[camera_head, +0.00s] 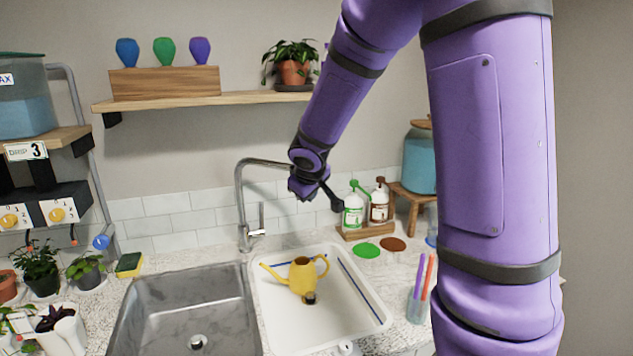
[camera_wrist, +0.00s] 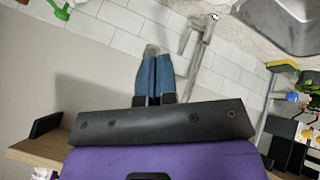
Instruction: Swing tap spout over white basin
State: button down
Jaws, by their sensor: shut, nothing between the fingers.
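The grey metal tap (camera_head: 241,205) stands behind the sinks, its spout running right from the top of its column toward my wrist. The spout's outer end is hidden behind my wrist. The white basin (camera_head: 375,312) is the right-hand sink; a yellow watering can (camera_head: 303,277) stands in it. In the wrist view my gripper (camera_wrist: 152,52) has its blue fingers together, with nothing between them. The tap (camera_wrist: 201,60) appears just right of the fingers there; I cannot tell whether they touch.
A grey steel sink (camera_head: 190,310) lies left of the white basin. Two bottles (camera_head: 354,210) stand in a wooden holder behind the basin's right side. A wooden shelf (camera_head: 200,101) with a potted plant (camera_head: 292,70) hangs above. A cup of pens (camera_head: 418,305) stands at right.

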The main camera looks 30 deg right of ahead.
jog(key=shift+s+d+r, duration=0.1)
jog(key=shift+s+r, duration=0.7)
jog(key=shift+r, duration=0.25)
jog(key=shift+s+r, duration=0.75)
jog(key=shift+r, duration=0.3)
jog(key=s+a+r+m+y, duration=0.1)
jog(key=s+a+r, duration=0.1)
jog(key=s, duration=0.7)
jog(key=s+a+r+m+y, duration=0.1)
jog(key=s+a+r, duration=0.2)
jog(key=s, duration=0.6)
jog(key=s+a+r+m+g+y, duration=0.1)
jog(key=s+a+r, duration=0.2)
jog(key=s, duration=0.6)
jog(key=shift+s+a, duration=0.3)
jog(key=shift+a, duration=0.9)
